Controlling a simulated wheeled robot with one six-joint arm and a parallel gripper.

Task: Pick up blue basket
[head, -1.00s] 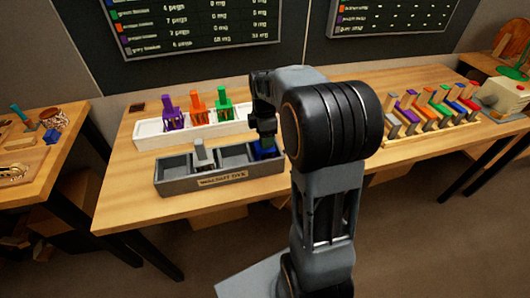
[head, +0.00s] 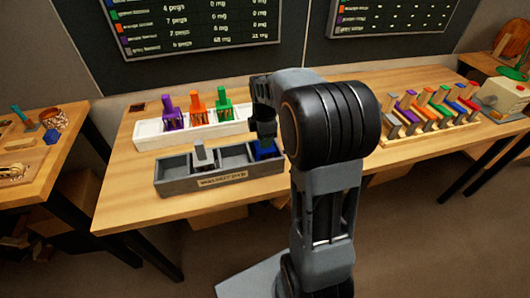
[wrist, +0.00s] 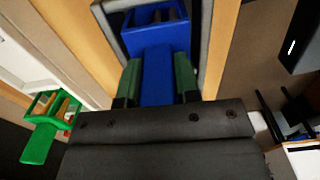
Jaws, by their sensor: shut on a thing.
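The blue basket (wrist: 155,38) shows in the wrist view, with its blue handle between the two green-padded fingers of my gripper (wrist: 158,80). The fingers are shut on the handle. In the head view the blue basket (head: 267,150) is at the right-hand compartment of the grey tray (head: 222,181), below my gripper (head: 264,135). My arm hides part of it there. I cannot tell whether its base touches the tray floor.
A grey basket (head: 203,155) stands in the same tray. Behind it, a white tray (head: 150,134) holds purple (head: 172,115), orange (head: 198,108) and green (head: 224,106) baskets. A rack of coloured handled pieces (head: 435,130) stands at right. Bare wood lies at the front left.

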